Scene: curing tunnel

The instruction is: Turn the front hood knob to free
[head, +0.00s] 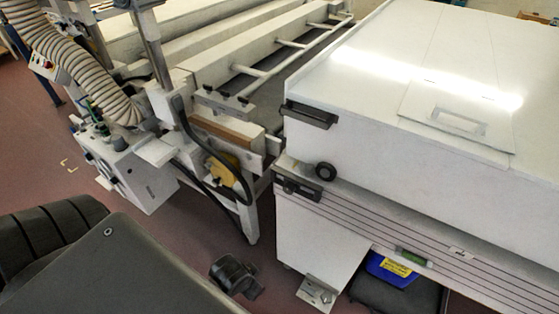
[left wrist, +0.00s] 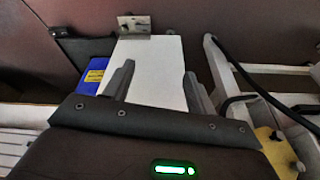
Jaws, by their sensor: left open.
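The front hood knob (head: 325,171) is a small round black knob low on the white hood's (head: 400,160) near side, close to its left corner. The picture is too coarse to show its marking or setting. I cannot make the knob out in the left wrist view. My left gripper (left wrist: 158,82) is open and empty there, its two grey fingers apart with a white cabinet (left wrist: 150,68) beyond them. It is apart from the knob. My right gripper is in neither view.
A black handle (head: 309,115) sits above the knob, and a dark latch (head: 298,190) below it. A yellow part (head: 228,169) is on the conveyor frame at left. A blue box (head: 390,269) stands under the striped ledge.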

